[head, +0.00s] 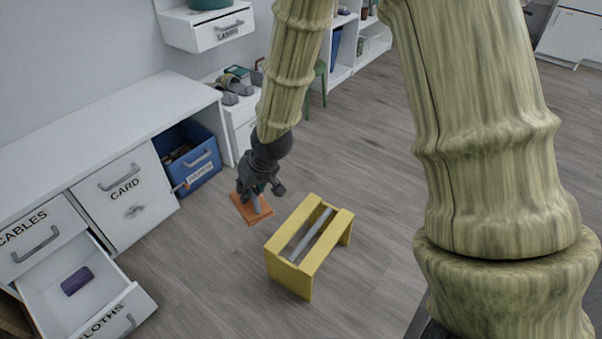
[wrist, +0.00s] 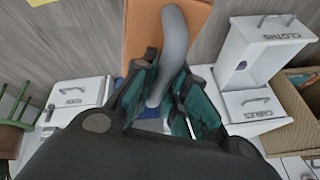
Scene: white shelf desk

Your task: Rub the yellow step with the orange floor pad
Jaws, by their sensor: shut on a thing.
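The orange floor pad (head: 251,209) hangs from my gripper (head: 262,187), to the left of the yellow step. In the wrist view my gripper (wrist: 168,95) is shut on the pad's grey curved handle (wrist: 174,45), and the orange pad (wrist: 140,38) lies beyond it. The yellow step (head: 283,262) stands on the floor, with a grey bar between its two top slats. The pad appears apart from the step in the head view. In the wrist view only a small yellow patch (wrist: 40,2) shows at the top left edge.
A white desk (head: 120,105) runs along the wall at the left. Its CLOTHS drawer (head: 115,315) stands open with a purple roll (head: 77,281) inside. A blue bin (head: 190,160) sits under the desk behind my gripper. The floor around the step is clear.

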